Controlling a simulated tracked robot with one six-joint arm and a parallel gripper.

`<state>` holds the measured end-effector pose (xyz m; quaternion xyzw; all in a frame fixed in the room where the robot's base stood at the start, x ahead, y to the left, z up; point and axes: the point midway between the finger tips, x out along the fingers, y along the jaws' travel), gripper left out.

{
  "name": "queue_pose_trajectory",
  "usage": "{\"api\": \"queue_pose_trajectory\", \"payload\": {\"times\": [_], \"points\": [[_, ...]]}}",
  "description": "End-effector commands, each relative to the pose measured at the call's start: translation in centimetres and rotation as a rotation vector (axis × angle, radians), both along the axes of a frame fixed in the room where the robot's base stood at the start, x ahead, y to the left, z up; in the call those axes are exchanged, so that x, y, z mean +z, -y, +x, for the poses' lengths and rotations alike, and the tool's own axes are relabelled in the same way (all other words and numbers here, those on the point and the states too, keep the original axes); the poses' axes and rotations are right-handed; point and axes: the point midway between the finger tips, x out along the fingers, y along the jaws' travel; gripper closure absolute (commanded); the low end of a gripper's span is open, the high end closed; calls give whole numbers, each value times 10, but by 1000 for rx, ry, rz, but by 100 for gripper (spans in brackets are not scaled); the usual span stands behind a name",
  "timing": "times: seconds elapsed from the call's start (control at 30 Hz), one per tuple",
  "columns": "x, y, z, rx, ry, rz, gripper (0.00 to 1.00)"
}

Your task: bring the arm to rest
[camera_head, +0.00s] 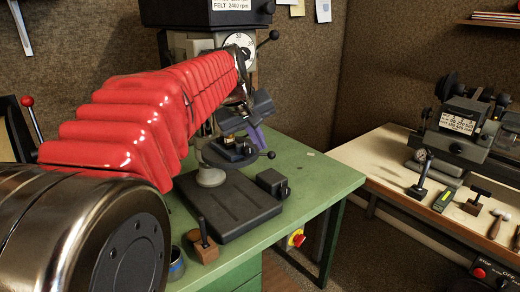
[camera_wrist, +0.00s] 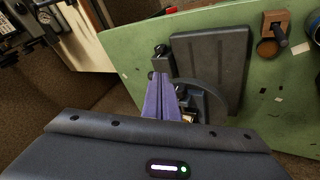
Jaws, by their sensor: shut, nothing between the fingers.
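My gripper (camera_head: 259,140) is at the end of my red-sleeved arm, in front of the column of the bench machine and above the green bench (camera_head: 312,182). Its purple fingers point down and are close together with nothing held between them. In the wrist view, my gripper (camera_wrist: 161,80) shows the two purple fingers side by side, over the machine's small table. In the head view, my arm hides part of the machine.
The machine's dark base plate (camera_head: 232,205) stands on the green bench, with a small round-handled table (camera_head: 235,152) above it. A wooden block (camera_head: 205,250) and a tin (camera_head: 177,264) are at the near edge. A second bench (camera_head: 375,155) with a lathe-like machine (camera_head: 465,125) stands right.

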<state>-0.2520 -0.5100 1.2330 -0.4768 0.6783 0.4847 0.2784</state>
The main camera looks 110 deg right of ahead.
Motion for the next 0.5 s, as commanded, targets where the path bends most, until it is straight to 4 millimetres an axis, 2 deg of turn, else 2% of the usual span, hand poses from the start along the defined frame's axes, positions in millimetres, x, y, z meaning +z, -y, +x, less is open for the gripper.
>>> {"api": "queue_pose_trajectory", "payload": {"times": [0.13,0.5], "points": [[10,-6,2,0,0,-1,100],[12,-7,4,2,1,1,100]]}}
